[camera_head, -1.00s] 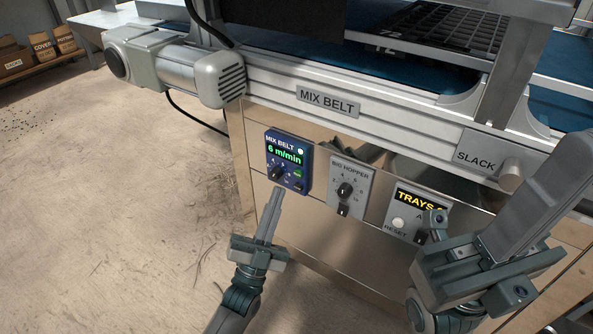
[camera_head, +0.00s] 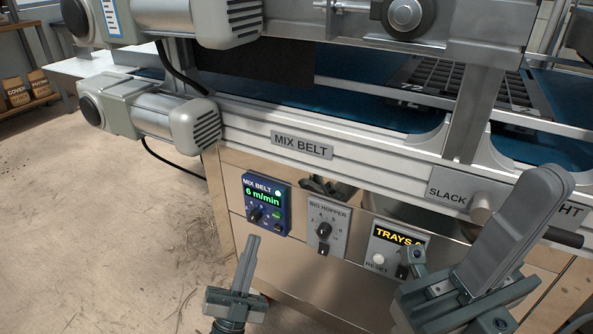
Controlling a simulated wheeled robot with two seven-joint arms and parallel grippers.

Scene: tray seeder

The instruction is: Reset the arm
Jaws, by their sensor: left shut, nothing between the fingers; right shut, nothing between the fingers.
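My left gripper (camera_head: 247,262) is shut and empty. It points up, just below the blue mix belt control box (camera_head: 267,205), whose display reads 6 m/min; I cannot tell whether it touches anything there. My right gripper (camera_head: 520,200) is shut and empty, raised at the right in front of the machine's lower panel. It partly covers the slack label (camera_head: 447,195) area's right side and the trays counter box (camera_head: 392,250), which has a white reset button.
A grey big hopper dial box (camera_head: 326,226) sits between the other two boxes. Above runs the mix belt rail (camera_head: 250,138) with a motor (camera_head: 160,115) at its left end. A black tray (camera_head: 440,78) lies on the blue belt. Open floor lies at the left.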

